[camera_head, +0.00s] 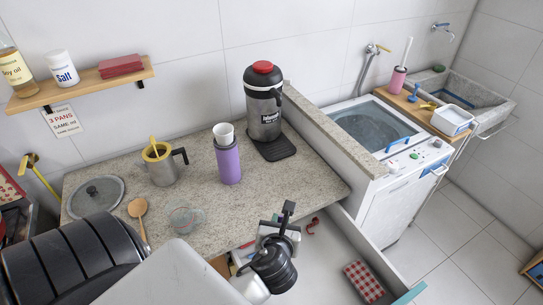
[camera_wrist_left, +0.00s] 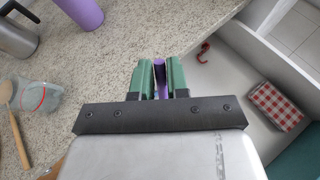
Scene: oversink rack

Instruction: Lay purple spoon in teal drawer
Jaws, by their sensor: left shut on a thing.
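My left gripper (camera_head: 282,222) is over the counter's front edge, beside the open drawer. In the left wrist view its green-padded fingers (camera_wrist_left: 160,78) are shut on the purple spoon (camera_wrist_left: 160,74). Only a short purple part of the spoon shows between the fingers; the rest is hidden. In the head view I cannot make the spoon out. The teal drawer (camera_head: 408,294) is pulled open, with a teal front and pale inside; its front also shows in the left wrist view (camera_wrist_left: 302,162). My right gripper is not in view.
The drawer holds a red checked cloth (camera_head: 364,282) and a small red hook-like thing (camera_head: 313,226); its floor between them is bare.

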